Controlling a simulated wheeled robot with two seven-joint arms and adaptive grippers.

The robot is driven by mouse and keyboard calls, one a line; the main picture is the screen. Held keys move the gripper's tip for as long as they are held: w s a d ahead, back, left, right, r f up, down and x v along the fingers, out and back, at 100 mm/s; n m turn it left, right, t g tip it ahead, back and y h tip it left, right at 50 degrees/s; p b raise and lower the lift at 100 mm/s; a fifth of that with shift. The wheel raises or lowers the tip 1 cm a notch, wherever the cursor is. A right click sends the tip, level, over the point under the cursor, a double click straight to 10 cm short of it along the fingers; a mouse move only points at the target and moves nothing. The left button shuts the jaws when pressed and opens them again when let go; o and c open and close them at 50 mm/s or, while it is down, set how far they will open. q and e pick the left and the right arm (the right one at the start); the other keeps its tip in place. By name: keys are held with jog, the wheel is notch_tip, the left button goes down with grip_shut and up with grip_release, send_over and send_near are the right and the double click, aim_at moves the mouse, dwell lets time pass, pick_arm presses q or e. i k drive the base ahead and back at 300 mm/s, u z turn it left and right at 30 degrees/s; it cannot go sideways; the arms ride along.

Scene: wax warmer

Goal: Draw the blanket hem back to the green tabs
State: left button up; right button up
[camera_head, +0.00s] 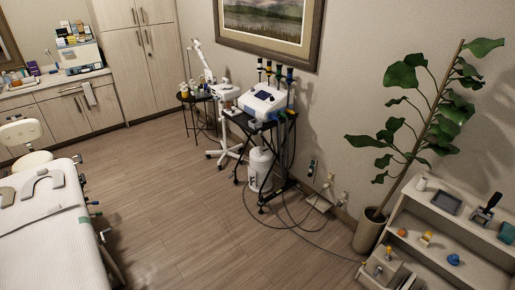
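A white blanket (48,252) with fine stripes covers the treatment bed at the lower left and runs out of the picture at the left and bottom. A thin greyish line (42,218), which looks like its hem, crosses the bed just below the headrest cushion. A small greenish patch (84,220) shows at the bed's right edge near the end of this line; it is too small to tell whether it is a tab. No other green tab can be made out. Neither of my grippers is in view.
A curved beige cushion (43,184) lies at the bed's head, with a cream stool (32,160) behind. Dark fittings (97,213) stick out from the bed's right side. The wooden floor (165,210) between bed and equipment cart (262,120) is clear. A shelf unit (440,225) stands right.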

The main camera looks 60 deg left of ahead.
aim_at(57, 208)
jog(key=u, duration=0.8)
jog(key=i, duration=0.9)
jog(key=u, duration=1.55)
jog(key=i, duration=1.6)
jog(key=u, duration=1.75)
jog(key=i, duration=0.6)
jog(key=u, duration=0.75)
